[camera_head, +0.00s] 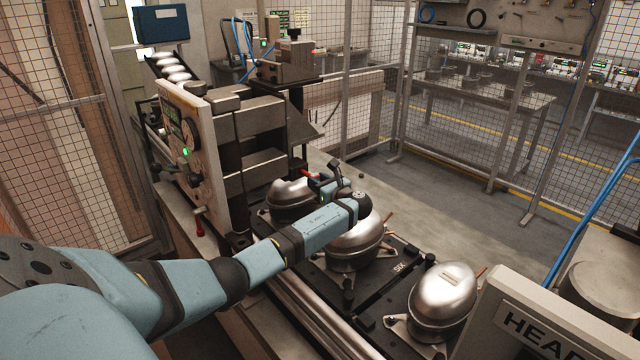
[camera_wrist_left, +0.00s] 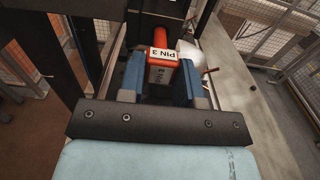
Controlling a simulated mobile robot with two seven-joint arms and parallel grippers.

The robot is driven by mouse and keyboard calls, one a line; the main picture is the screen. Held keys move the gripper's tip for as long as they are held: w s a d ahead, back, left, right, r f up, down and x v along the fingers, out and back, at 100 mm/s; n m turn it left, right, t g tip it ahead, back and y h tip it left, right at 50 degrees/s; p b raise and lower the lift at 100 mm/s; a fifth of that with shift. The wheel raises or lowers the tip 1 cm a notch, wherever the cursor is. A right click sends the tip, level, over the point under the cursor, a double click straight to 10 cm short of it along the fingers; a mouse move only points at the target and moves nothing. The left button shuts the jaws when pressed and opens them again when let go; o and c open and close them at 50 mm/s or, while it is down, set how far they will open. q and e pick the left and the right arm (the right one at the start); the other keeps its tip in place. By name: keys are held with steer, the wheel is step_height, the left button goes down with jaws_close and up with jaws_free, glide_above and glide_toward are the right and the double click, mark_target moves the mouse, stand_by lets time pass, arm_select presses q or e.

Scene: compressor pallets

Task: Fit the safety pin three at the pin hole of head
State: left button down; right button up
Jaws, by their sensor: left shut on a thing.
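My left gripper (camera_head: 324,182) reaches from the left over the row of compressors and is shut on safety pin three. In the left wrist view, the pin (camera_wrist_left: 160,72) is an orange-red block with a white "PIN 3" label, held between the blue fingers of the left gripper (camera_wrist_left: 158,80). A red rod-like part shows beyond the label. In the head view only a small red bit (camera_head: 309,174) shows beside the gripper. A panel with lettering that begins "HEA" (camera_head: 545,325) stands at the lower right, cut by the frame edge. I cannot make out the pin hole. My right gripper is not in view.
Silver compressors stand in a row on a dark pallet: one at the front (camera_head: 443,296), one under my wrist (camera_head: 355,247) and one behind (camera_head: 290,205). A grey machine with a dial panel (camera_head: 190,140) stands at left. Mesh fencing surrounds the area; the floor at right is clear.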

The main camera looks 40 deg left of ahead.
arm_select(q)
steer(key=shift+w+a+b, duration=0.2)
steer(key=shift+a+b, duration=0.15)
steer(key=shift+a, duration=2.1)
steer(key=c, duration=0.7)
jaws_free()
steer(key=shift+c, duration=0.2)
steer(key=shift+d+f, duration=0.1)
steer(key=shift+d, duration=0.1)
steer(key=s+d+b, duration=0.1)
steer(key=d, duration=1.2)
steer(key=shift+d+b, duration=0.2)
steer(key=shift+b, duration=0.15)
steer(key=shift+s, duration=0.15)
